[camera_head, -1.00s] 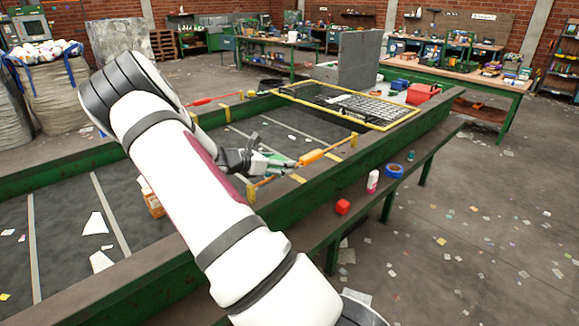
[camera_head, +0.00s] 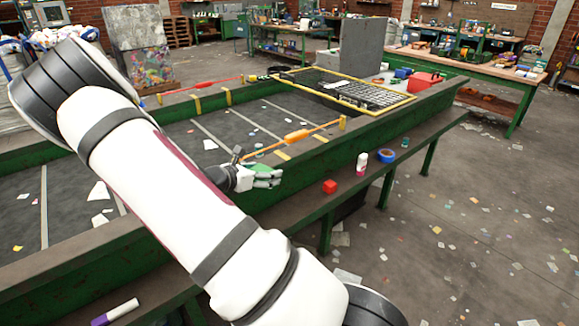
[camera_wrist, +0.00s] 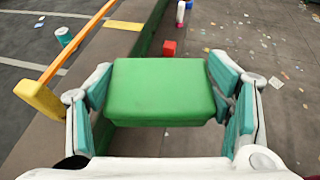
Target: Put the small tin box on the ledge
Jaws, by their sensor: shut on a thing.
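The small tin box shows as a green block with rounded edges (camera_wrist: 162,92), held between the two fingers of my gripper (camera_wrist: 160,98) in the wrist view. In the head view, my gripper (camera_head: 264,176) is shut on the box (camera_head: 262,183), which is mostly hidden by the fingers. The gripper is near the belt's right side wall, above the ledge. The ledge (camera_head: 290,212) is a narrow shelf along the outside of that wall. The box looks apart from the ledge; the exact height cannot be told.
On the ledge stand a red cube (camera_head: 330,187), a white and pink bottle (camera_head: 361,163), blue tape (camera_head: 386,155) and a small teal item (camera_head: 405,142). A marker (camera_head: 115,312) lies at the near end. An orange bar (camera_head: 297,135) crosses the belt. The ledge before the cube looks clear.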

